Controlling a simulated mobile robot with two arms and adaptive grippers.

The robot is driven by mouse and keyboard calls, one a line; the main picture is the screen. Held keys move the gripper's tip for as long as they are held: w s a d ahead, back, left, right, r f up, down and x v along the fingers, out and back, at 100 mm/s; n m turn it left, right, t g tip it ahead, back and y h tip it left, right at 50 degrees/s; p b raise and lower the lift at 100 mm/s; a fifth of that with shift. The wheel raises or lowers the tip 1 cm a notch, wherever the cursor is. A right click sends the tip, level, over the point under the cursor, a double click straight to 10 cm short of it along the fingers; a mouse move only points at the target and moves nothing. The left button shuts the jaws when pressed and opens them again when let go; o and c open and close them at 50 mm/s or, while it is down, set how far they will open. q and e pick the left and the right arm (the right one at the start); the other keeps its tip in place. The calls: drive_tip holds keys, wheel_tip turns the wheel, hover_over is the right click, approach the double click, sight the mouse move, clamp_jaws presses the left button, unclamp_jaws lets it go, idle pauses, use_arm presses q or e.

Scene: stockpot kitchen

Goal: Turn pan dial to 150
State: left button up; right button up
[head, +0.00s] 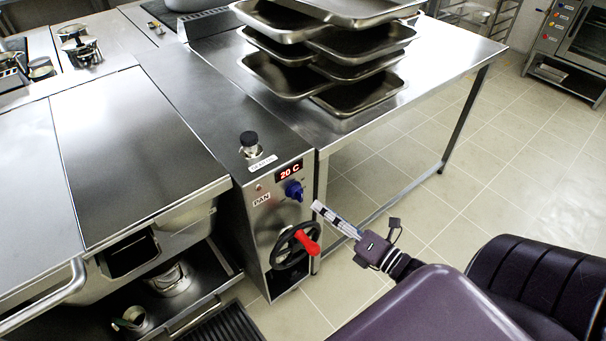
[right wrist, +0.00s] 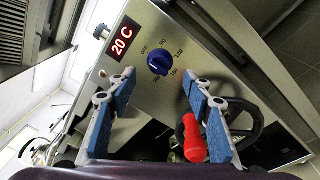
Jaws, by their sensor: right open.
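The blue pan dial (head: 293,190) sits on the steel front panel, right of the PAN label (head: 262,200) and under a red display reading 20 C (head: 289,172). In the right wrist view the dial (right wrist: 159,63) lies between and beyond my fingertips, ringed by OFF and temperature marks. I cannot tell for certain which mark it points to. My right gripper (head: 318,208) is open and empty, a little in front of the panel; its blue-padded fingers (right wrist: 160,78) stand apart on both sides of the dial, not visibly touching it. My left gripper is not in view.
A black handwheel with a red handle (head: 307,242) is just below the dial, close to my right gripper. A black-topped knob (head: 249,140) stands on the top surface. Stacked steel trays (head: 345,75) stand on the table behind. Open tiled floor lies to the right.

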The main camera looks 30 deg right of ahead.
sight(298, 194)
drive_tip(key=x, duration=0.7)
drive_tip(key=shift+w+a+f, duration=0.2)
drive_tip(key=shift+w+a, duration=0.05)
drive_tip(key=shift+a, duration=0.05)
drive_tip(key=c, duration=1.1)
